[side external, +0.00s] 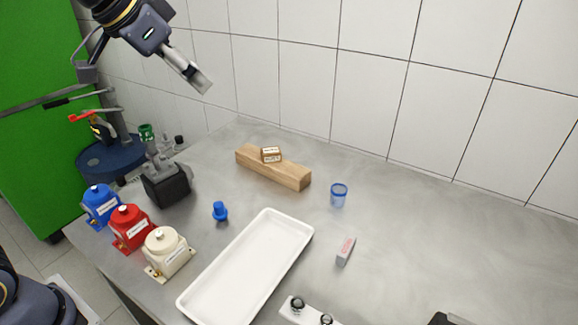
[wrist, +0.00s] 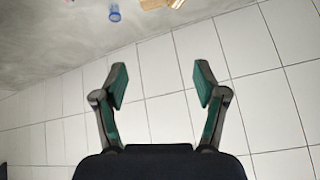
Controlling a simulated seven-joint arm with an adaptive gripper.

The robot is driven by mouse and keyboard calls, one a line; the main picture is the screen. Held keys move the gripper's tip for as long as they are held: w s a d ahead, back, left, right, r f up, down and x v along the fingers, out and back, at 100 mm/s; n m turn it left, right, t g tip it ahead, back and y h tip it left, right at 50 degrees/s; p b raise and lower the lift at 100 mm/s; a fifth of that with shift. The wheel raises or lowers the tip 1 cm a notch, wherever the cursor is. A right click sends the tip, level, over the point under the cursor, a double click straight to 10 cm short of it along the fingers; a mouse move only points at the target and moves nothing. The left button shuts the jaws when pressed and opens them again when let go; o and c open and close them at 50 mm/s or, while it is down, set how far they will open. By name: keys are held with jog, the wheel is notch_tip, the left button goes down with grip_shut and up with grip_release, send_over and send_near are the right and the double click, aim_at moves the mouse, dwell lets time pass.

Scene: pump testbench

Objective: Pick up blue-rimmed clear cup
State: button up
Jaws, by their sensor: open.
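The blue-rimmed clear cup (side external: 339,195) stands on the grey table, right of the wooden block in the side external view. It also shows small at the top of the wrist view (wrist: 114,13), where its blue rim is visible. My gripper (side external: 203,84) is high above the back left of the table, well apart from the cup. In the wrist view my gripper (wrist: 161,87) is open and empty, with the tiled wall seen between its fingers.
A wooden block (side external: 285,173) bears a small box (side external: 271,155). A white tray (side external: 205,278), a blue knob-like part (side external: 220,211), a grey block (side external: 346,251) and red (side external: 131,228), blue (side external: 100,204) and cream (side external: 168,252) containers stand around. The table right of the cup is clear.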

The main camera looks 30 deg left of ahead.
jog(key=w+d+f+m, duration=0.2)
jog(key=w+d, duration=0.4)
jog(key=w, duration=0.4)
jog(key=m+g+h, duration=0.1)
jog(key=g+h, duration=0.1)
jog(key=g, duration=0.2)
send_over(339, 189)
jog(key=s+a, duration=0.3)
jog(key=s, duration=0.2)
notch_tip(339, 189, down, 19)
jog(key=x, duration=0.9)
jog(key=shift+w+f, duration=0.1)
jog(key=shift+w, duration=0.25)
jog(key=x, duration=0.5)
jog(key=shift+w+f, duration=0.25)
jog(key=c, duration=1.2)
jog(key=shift+r, duration=0.2)
